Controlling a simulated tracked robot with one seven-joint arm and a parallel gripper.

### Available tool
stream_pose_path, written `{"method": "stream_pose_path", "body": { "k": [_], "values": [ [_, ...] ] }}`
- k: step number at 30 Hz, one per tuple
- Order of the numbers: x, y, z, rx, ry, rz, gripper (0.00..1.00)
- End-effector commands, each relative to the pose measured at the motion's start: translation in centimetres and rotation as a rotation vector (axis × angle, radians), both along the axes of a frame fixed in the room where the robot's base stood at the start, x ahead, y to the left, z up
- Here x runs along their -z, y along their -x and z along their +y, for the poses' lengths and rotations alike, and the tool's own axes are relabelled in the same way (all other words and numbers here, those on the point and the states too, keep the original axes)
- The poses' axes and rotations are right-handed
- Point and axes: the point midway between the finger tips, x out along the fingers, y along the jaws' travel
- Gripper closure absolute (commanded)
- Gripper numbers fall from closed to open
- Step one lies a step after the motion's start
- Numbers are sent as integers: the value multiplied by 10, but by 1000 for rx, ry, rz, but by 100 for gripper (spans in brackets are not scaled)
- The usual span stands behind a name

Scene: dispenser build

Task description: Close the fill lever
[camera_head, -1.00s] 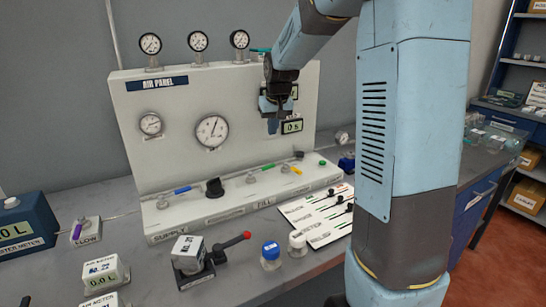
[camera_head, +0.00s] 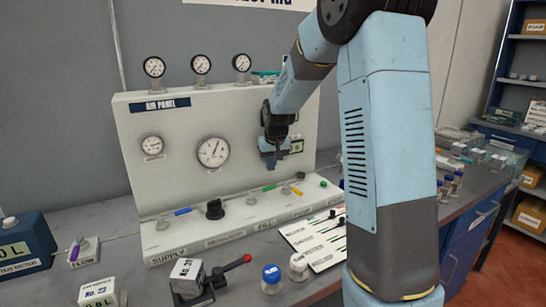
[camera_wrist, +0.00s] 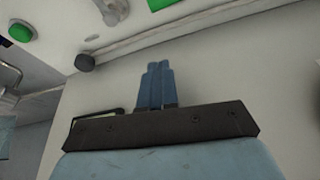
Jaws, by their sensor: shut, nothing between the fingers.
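The green fill lever (camera_head: 270,188) sits on the sloped front ledge of the white air panel, above the FILL label (camera_head: 266,226). Its green handle points up and to the right. My gripper (camera_head: 271,163) is shut and empty, just above the lever in the head view, apart from it as far as I can see. In the wrist view the blue fingers (camera_wrist: 158,72) are together against a pale surface. A green part (camera_wrist: 160,4), possibly the lever's handle, shows at the top edge, and a dark round knob (camera_wrist: 85,62) is up and left of the fingers.
The blue supply lever (camera_head: 183,211), black regulator knob (camera_head: 214,209), yellow lever (camera_head: 296,191) and green button (camera_head: 323,183) share the ledge. A red-tipped handle (camera_head: 245,259) and blue-capped jar (camera_head: 271,278) stand in front. Gauges cover the panel behind.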

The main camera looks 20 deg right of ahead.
Motion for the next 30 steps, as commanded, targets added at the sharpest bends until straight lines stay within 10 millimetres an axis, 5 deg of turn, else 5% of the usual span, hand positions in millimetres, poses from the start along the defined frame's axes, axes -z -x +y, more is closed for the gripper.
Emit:
{"method": "stream_pose_path", "body": {
  "k": [7, 18, 30],
  "values": [
    [32, -11, 1, -1, -1, 2, 100],
    [37, 25, 1, -1, -1, 0, 100],
    [38, 28, -4, 2, -1, -1, 100]
  ]
}}
